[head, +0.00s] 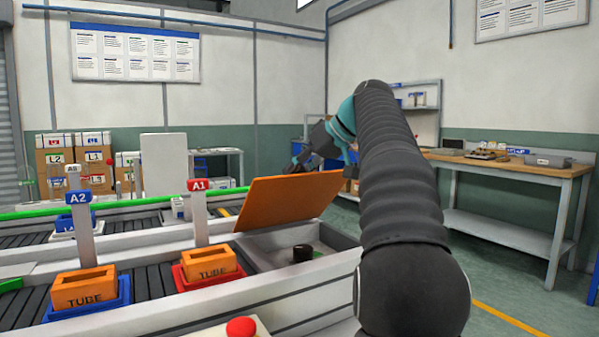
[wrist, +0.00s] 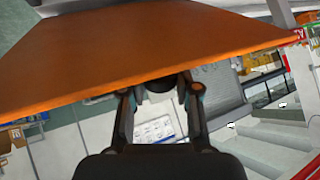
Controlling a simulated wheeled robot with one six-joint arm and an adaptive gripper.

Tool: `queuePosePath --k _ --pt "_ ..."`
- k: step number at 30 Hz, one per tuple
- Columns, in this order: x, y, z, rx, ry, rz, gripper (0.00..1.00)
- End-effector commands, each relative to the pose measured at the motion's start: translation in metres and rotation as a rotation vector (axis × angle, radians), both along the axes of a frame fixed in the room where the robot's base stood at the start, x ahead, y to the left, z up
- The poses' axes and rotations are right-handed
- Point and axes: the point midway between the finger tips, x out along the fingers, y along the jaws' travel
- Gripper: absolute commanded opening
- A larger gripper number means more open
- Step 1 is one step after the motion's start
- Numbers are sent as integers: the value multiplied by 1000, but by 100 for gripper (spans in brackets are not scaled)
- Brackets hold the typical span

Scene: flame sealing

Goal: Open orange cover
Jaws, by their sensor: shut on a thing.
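The orange cover (head: 290,200) is a flat panel tilted up over a grey bin (head: 335,237) on the conveyor bench in the head view. The bin lies partly open, and a dark round piece (head: 302,252) shows inside it. In the wrist view the orange cover (wrist: 150,50) fills the upper part of the picture. My gripper (wrist: 163,92) is shut at the cover's near edge, with its fingertips partly hidden under the panel.
Two orange TUBE boxes (head: 85,287) (head: 210,262) sit in blue and red trays left of the bin. A red button (head: 241,327) is at the front. A wooden workbench (head: 520,168) stands at right.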

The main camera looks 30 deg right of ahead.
Motion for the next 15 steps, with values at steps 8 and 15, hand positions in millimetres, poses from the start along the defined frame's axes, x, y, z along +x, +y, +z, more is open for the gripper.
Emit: queuePosePath --k 8,15 --pt "0 0 -1 0 3 0 0" --pt "0 0 -1 1 2 1 58"
